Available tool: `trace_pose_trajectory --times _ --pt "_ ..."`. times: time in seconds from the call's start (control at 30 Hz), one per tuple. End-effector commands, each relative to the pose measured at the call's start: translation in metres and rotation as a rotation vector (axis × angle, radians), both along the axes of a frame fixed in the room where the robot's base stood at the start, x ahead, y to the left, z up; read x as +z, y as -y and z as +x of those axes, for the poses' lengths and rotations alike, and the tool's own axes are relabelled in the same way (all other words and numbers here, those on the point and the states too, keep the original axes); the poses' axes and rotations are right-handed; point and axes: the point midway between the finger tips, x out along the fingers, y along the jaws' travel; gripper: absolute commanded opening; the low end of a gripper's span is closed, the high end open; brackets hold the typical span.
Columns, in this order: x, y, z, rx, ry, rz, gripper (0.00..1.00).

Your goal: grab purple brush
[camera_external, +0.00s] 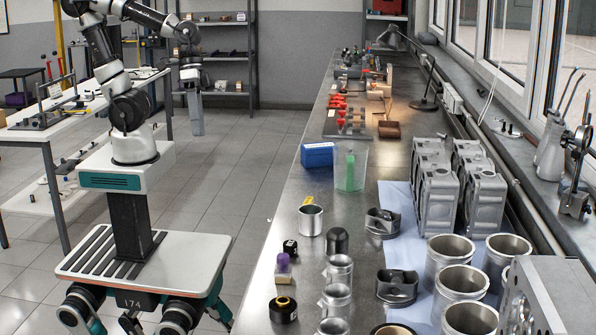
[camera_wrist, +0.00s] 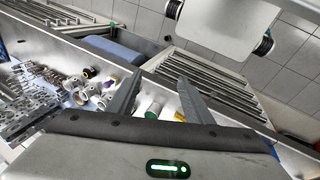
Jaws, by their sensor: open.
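The purple brush (camera_external: 283,262) stands upright on the workbench, near its left edge, with a purple top and a pale lower part. My gripper (camera_external: 197,131) hangs with its fingers down over the floor, left of the bench and well apart from the brush. In the wrist view my gripper (camera_wrist: 160,76) has its two fingers spread, with nothing held between them.
Near the brush are a small black block (camera_external: 290,247), a black-and-yellow roll (camera_external: 283,309) and a metal cylinder (camera_external: 310,219). A blue box (camera_external: 317,154) and a clear green-filled container (camera_external: 350,172) stand farther back. Engine blocks (camera_external: 435,185) are at right. Floor between my base and the bench is clear.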

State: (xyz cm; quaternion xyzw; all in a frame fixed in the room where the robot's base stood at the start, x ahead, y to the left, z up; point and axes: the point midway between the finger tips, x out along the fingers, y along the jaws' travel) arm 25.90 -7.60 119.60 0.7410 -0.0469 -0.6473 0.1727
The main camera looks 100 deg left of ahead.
Motion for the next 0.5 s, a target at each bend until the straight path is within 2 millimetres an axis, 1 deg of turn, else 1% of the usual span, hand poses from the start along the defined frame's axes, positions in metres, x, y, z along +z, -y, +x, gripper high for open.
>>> trace_pose_trajectory --times 0.03,0.07,0.1,0.17,0.2,0.27,0.3,0.37,0.4,0.47,0.5 --pt "-0.047 0.022 -0.002 0.045 -0.117 -0.107 0.46" --pt "-0.060 0.035 -0.002 0.074 -0.176 -0.174 0.46" --pt "-0.076 0.053 -0.001 0.116 -0.252 -0.266 0.46" --pt "-0.096 0.078 0.003 0.184 -0.359 -0.403 0.46" --pt "-0.107 0.094 0.009 0.235 -0.428 -0.497 0.46" --pt "-0.123 0.114 0.022 0.319 -0.523 -0.638 0.46" --pt "-0.133 0.125 0.033 0.380 -0.582 -0.732 0.46" --pt "-0.148 0.137 0.053 0.479 -0.660 -0.875 0.46" --pt "-0.159 0.142 0.069 0.549 -0.706 -0.968 0.46" --pt "-0.174 0.145 0.094 0.656 -0.761 -1.100 0.46" --pt "-0.185 0.144 0.111 0.725 -0.789 -1.179 0.46"
